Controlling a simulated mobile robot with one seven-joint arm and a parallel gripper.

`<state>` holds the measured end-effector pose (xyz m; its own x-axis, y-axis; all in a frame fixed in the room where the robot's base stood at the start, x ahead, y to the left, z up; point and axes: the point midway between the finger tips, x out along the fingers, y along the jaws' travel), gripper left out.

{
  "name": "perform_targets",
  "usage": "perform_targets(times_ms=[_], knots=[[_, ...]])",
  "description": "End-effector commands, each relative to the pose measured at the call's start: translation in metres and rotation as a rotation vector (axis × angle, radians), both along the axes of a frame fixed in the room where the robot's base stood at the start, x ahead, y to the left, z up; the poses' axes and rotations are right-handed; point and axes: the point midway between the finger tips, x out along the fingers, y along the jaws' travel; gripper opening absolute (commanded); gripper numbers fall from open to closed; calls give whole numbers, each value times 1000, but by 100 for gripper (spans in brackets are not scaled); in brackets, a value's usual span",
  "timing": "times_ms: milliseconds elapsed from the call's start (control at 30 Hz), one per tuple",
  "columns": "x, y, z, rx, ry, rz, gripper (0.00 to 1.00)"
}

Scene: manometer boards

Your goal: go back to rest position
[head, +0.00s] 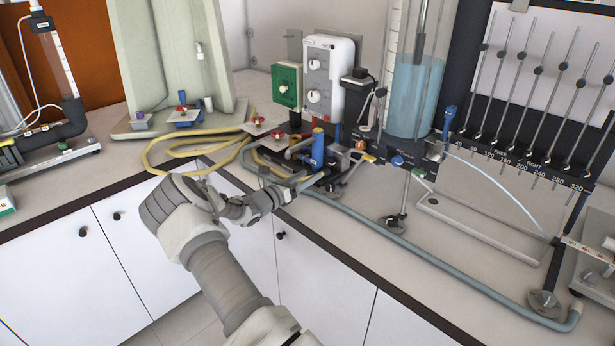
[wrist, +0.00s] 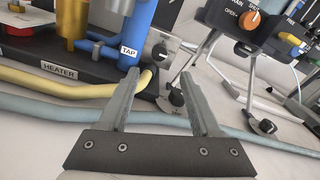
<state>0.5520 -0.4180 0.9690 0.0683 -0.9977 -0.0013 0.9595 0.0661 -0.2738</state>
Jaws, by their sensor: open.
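My gripper (wrist: 165,88) is open in the wrist view, with nothing between its two grey fingers. Beyond the fingertips are a blue pipe labelled TAP (wrist: 137,40), the bend of a yellow hose and a small black knob (wrist: 175,96). In the head view my gripper (head: 290,190) is small and partly hidden by my wrist, at the bench's front edge just in front of the blue valve assembly (head: 318,150). I cannot tell from these views whether the fingers touch anything.
A grey-blue hose (head: 440,262) runs along the bench front. A water-filled clear cylinder (head: 412,95) and a manometer board (head: 530,95) stand to the right. Yellow hoses (head: 190,140) lie behind my wrist. White cabinets (head: 130,245) are below; space in front of them is clear.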

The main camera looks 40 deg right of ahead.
Motion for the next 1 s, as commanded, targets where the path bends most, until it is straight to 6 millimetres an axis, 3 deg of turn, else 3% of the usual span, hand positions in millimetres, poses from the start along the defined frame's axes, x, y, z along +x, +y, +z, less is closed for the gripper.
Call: perform_targets(times_ms=[533, 767, 1000], knots=[[-4, 1, 6, 18, -33, -18, 65], [-35, 16, 40, 165, -283, -153, 65], [-74, 54, 72, 369, -602, -327, 65]])
